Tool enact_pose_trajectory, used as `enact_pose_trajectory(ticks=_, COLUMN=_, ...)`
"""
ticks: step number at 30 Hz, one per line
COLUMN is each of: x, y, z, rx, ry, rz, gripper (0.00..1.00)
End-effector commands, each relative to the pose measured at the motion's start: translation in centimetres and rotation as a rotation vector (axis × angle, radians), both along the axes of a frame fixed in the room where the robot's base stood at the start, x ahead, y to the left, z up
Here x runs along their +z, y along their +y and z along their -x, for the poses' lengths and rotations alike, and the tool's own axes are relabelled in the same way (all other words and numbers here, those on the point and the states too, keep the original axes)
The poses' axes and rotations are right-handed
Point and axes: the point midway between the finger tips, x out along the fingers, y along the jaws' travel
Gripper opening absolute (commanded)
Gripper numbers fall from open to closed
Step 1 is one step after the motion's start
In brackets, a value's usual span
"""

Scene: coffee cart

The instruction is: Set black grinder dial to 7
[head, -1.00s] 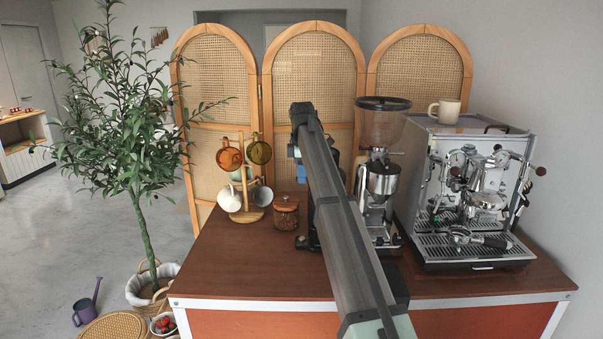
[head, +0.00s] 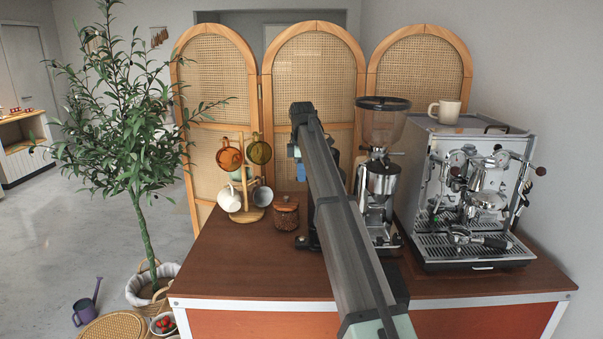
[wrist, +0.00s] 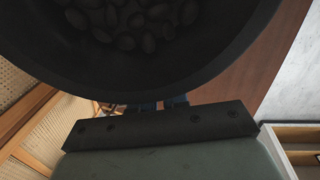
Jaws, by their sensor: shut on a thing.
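The black grinder is mostly hidden behind my arm in the head view; only a dark base part (head: 303,242) shows at the arm's left. In the wrist view a dark round hopper (wrist: 150,85) with coffee beans in it fills the top. My gripper's blue fingers (wrist: 163,104) show just below the hopper rim, close together. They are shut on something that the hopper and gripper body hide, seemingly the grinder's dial. The dial, its numbers and its setting cannot be seen in either view.
A chrome grinder (head: 380,185) stands just right of my arm, with an espresso machine (head: 470,200) beyond it. A bean jar (head: 286,213) and a mug tree (head: 245,180) stand left. The cart top's front left (head: 250,275) is clear.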

Motion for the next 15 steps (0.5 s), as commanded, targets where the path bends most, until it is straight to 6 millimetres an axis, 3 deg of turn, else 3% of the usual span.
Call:
enact_pose_trajectory(ticks=8, x=-0.1, y=0.0, z=0.6, rx=0.052, ry=0.000, rz=0.011, gripper=0.00)
enact_pose_trajectory(ticks=15, x=-0.4, y=-0.3, z=1.9, rx=0.204, ry=0.000, rz=0.044, gripper=0.00)
